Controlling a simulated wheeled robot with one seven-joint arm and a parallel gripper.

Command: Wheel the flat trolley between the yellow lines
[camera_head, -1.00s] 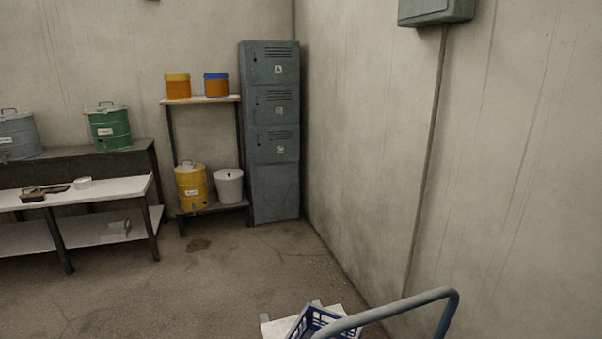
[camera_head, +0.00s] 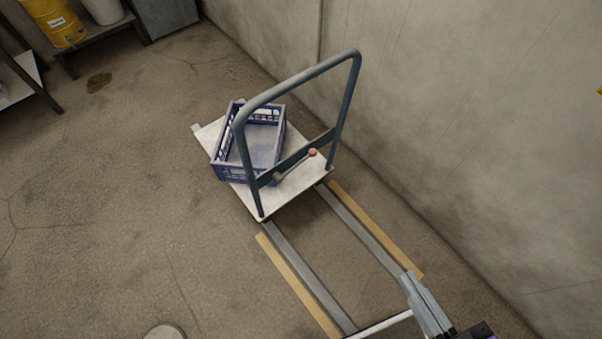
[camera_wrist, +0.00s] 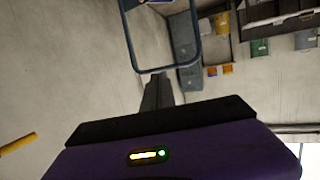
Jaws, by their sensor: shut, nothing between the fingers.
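The flat trolley (camera_head: 214,137) has a pale deck and a blue-grey hoop handle (camera_head: 297,74); the handle also shows in the wrist view (camera_wrist: 198,35). A blue crate (camera_head: 222,172) stands on the deck. The left yellow line (camera_head: 298,285) and right yellow line (camera_head: 377,229) run along the floor from the trolley's near edge towards the bottom right. The deck lies just beyond their far ends, not between them. My gripper (camera_head: 408,280) is shut and empty, at the near end of the right line, apart from the handle. It shows dark in the wrist view (camera_wrist: 158,82).
Grey rails (camera_head: 308,278) run inside the lines, with a pale crossbar (camera_head: 382,325) at the near end. A stick with an orange end (camera_head: 297,165) shows at the deck. The wall (camera_head: 460,130) is close on the right. Floor (camera_head: 110,210) on the left is mostly clear.

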